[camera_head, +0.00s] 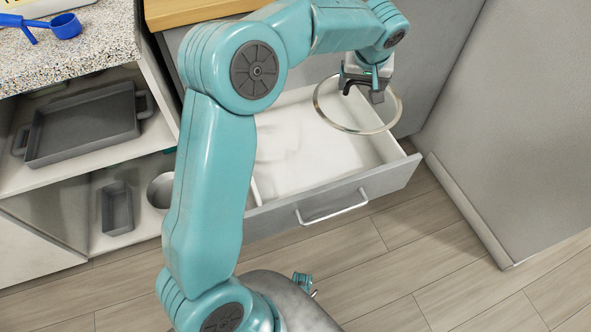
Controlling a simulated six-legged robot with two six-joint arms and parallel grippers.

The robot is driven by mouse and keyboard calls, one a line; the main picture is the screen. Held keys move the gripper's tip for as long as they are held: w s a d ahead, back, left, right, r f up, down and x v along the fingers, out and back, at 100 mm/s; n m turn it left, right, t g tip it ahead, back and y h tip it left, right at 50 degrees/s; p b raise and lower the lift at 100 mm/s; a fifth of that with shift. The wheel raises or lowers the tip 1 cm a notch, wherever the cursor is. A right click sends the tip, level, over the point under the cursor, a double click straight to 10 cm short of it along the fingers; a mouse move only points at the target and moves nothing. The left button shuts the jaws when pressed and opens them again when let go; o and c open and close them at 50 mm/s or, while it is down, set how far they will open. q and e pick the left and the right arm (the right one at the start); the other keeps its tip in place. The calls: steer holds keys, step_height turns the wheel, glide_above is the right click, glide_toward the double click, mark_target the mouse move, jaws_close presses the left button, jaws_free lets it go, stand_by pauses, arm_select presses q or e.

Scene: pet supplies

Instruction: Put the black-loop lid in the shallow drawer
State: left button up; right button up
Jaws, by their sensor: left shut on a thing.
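The lid (334,121) is a round clear disc with a pale rim and a black loop handle (351,86). My left gripper (366,88) is shut on the black-loop lid and holds it over the right part of the open shallow drawer (358,192). The drawer has a white inside and a grey front with a bar handle. Its visible floor is bare, and my left arm hides part of its left side. My right gripper is not in view.
Left of the drawer, open shelves hold a dark roasting pan (82,128), a grey loaf tin (117,208) and a round metal pot (160,191). A blue scoop (66,26) lies on the speckled counter (108,42). A grey cabinet panel (520,120) stands at the right.

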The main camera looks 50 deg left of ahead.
mark_target(353, 91)
arm_select(q)
steer(key=shift+n, duration=0.6)
steer(key=f+b, duration=0.1)
steer(key=a+f+b, duration=0.1)
steer(key=f, duration=0.1)
steer(key=a+f+b, duration=0.1)
steer(key=f, duration=0.1)
steer(key=shift+w+b, duration=0.2)
steer(key=shift+b, duration=0.15)
steer(key=shift+a+f, duration=0.15)
steer(key=shift+f, duration=0.15)
step_height(353, 91, down, 19)
steer(key=b, duration=0.8)
steer(key=shift+s+r, duration=0.1)
steer(key=shift+r, duration=0.05)
steer(key=shift+f, duration=0.35)
steer(key=shift+r, duration=0.1)
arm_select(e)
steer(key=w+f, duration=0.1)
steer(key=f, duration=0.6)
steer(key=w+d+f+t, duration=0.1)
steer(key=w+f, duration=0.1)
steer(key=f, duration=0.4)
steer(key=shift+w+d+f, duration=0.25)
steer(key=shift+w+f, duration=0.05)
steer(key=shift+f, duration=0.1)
